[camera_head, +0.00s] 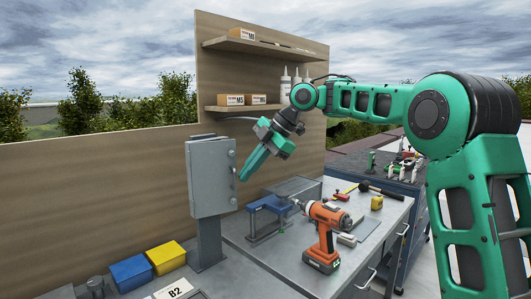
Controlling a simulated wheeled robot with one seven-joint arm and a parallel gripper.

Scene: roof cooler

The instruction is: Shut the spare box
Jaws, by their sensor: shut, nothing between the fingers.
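A grey upright box (211,180) stands on a post at the left end of the workbench. Its broad side faces me, and small fittings show along its right edge. I cannot tell whether its door is fully shut. My gripper (243,177) is green, points down to the left and is shut and empty. Its tips are just right of the box's right edge; I cannot tell whether they touch it. No label names the spare box. A low grey case (292,187) also lies on the bench behind the blue stand.
An orange drill (325,238) stands on the workbench (277,252), right of a blue stand (267,205). Blue (130,272) and yellow (166,257) blocks lie front left. A wooden panel (100,190) with shelves is behind. Hand tools lie on the bench's right.

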